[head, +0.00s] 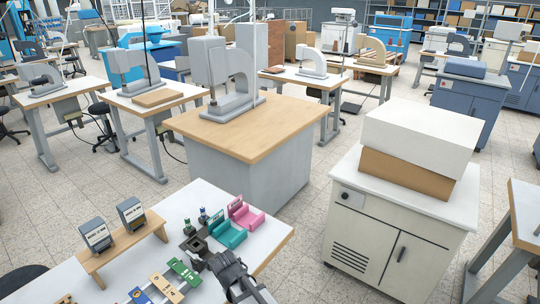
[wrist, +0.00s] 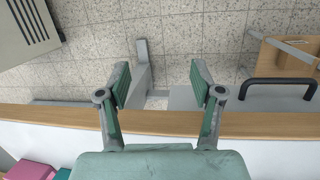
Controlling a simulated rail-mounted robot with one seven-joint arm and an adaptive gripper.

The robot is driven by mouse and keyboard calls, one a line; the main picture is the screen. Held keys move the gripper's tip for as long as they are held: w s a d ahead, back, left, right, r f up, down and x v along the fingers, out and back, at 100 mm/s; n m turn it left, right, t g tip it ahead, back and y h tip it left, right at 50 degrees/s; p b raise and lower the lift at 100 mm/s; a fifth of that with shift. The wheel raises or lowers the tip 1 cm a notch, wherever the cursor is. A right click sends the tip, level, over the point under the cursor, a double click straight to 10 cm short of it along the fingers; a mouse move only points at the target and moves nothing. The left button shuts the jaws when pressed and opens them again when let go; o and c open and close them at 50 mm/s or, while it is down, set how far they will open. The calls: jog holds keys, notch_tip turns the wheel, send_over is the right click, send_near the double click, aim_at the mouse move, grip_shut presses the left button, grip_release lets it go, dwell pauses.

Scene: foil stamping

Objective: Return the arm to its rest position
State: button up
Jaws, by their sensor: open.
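My gripper (head: 222,262) is at the bottom middle of the head view, by the right part of the white worktable (head: 276,236). In the wrist view my gripper (wrist: 160,84) shows two green-padded fingers spread wide, with nothing between them. The fingers point past the wood-edged table border toward the speckled floor. In the head view the tip of the gripper is small and close to a dark block, and I cannot tell whether they touch.
On the worktable are pink (head: 244,213) and teal (head: 226,232) holders, a green block (head: 184,270), and a wooden stand (head: 124,246) with two grey devices. A white cabinet (head: 390,215) with stacked boxes stands to the right. Floor (head: 308,225) lies open between them.

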jog(key=s+d+f+m+g+b, duration=0.1)
jog(key=s+d+f+m+g, duration=0.1)
jog(key=s+d+f, duration=0.55)
jog(key=s+d+f+m+g, duration=0.25)
jog(key=s+d+f, duration=0.25)
jog(key=d+f, duration=0.5)
jog(key=s+d+f+m+g+y, duration=0.1)
jog(key=s+d+f+m, duration=0.1)
jog(key=s, duration=0.6)
jog(key=s+d+f+m+g+y+b, duration=0.1)
jog(key=s+d+f+m, duration=0.2)
jog(key=s, duration=0.5)
notch_tip(320, 180, down, 3)
jog(key=shift+d+r, duration=0.1)
jog(key=shift+d, duration=0.7)
